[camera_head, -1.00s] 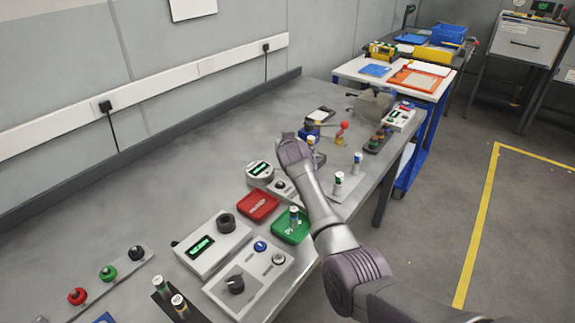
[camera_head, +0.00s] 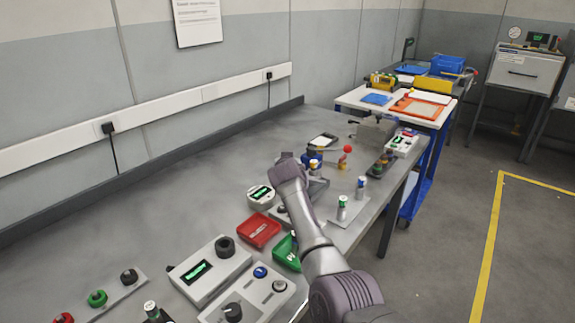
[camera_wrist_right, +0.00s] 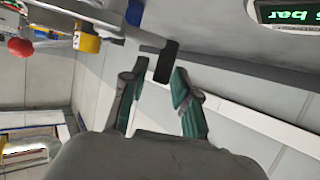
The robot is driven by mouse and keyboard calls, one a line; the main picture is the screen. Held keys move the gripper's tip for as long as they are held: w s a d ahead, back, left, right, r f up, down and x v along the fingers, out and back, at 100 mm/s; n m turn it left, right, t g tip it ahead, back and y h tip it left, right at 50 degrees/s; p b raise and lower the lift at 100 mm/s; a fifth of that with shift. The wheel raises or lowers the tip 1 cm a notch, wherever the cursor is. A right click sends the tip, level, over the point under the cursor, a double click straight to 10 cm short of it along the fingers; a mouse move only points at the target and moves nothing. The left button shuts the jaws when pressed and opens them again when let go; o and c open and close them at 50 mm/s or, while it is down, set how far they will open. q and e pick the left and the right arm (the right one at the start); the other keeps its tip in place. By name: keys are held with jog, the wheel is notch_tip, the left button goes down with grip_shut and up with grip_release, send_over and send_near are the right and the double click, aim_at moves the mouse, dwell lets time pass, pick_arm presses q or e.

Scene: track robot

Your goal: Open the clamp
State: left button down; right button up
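What looks like the clamp is the small blue unit with a lever (camera_head: 315,152) on the bench, near a red ball knob (camera_head: 346,149). In the right wrist view, a pale bar with a black end (camera_wrist_right: 165,62) reaches out from the blue and yellow parts (camera_wrist_right: 88,42). My right gripper (camera_wrist_right: 158,75) is open, its two fingers apart on either side of the black end; I cannot tell whether they touch it. In the head view my right gripper (camera_head: 283,158) is mostly hidden by its own wrist. My left gripper is not in view.
A red tray (camera_head: 259,230) and a green tray (camera_head: 286,251) lie near my right arm. The bench's back left area is clear. A wall rail runs behind.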

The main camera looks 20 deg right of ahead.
jog(key=shift+o, duration=0.3)
jog(key=shift+f, duration=0.1)
jog(key=v, duration=0.7)
jog(key=shift+s, duration=0.2)
